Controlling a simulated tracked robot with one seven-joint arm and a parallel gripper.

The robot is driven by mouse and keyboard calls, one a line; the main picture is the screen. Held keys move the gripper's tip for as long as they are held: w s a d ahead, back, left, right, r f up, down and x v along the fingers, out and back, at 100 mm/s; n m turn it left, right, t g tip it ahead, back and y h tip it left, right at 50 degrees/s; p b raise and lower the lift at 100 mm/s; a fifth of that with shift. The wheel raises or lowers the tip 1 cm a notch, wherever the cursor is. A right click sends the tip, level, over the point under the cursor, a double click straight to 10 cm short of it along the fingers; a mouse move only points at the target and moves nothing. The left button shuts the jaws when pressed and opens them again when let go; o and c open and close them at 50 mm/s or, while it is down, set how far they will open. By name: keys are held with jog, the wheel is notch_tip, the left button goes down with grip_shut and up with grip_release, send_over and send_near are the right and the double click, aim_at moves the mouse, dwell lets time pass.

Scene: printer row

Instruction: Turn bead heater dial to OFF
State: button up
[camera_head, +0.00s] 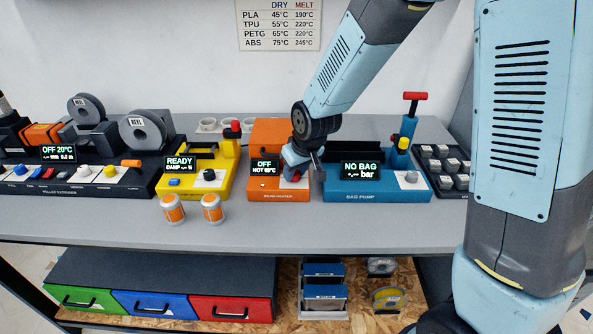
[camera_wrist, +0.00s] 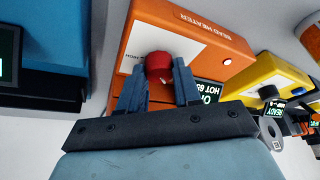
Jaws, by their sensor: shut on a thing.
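The orange bead heater (camera_head: 279,135) stands on the bench between a yellow unit and a blue unit. Its display (camera_head: 265,166) reads OFF on the top line, with a small line below that looks like HOT 65°C. Its red dial (camera_wrist: 158,64) sits on a white panel on the heater's front, seen upside down in the wrist view. My gripper (camera_wrist: 158,76) is shut on the red dial, with one dark blue finger on each side. In the head view my gripper (camera_head: 297,174) is at the heater's right front and mostly hides the dial.
The yellow unit (camera_head: 201,180) is close on the left and the blue bag pump (camera_head: 375,190) close on the right. Two orange-labelled jars (camera_head: 212,208) stand in front of the yellow unit.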

jog(key=shift+w+d+n+y, duration=0.15)
jog(key=shift+n+y, duration=0.15)
jog(key=shift+n, duration=0.5)
jog(key=shift+n+g, duration=0.3)
jog(key=shift+n, duration=0.3)
jog(key=shift+n+g+y, duration=0.3)
jog(key=shift+n+g, duration=0.1)
jog(key=shift+n, duration=0.8)
jog(key=o, duration=0.7)
jog(key=shift+r, duration=0.15)
jog(key=shift+v, duration=6.7)
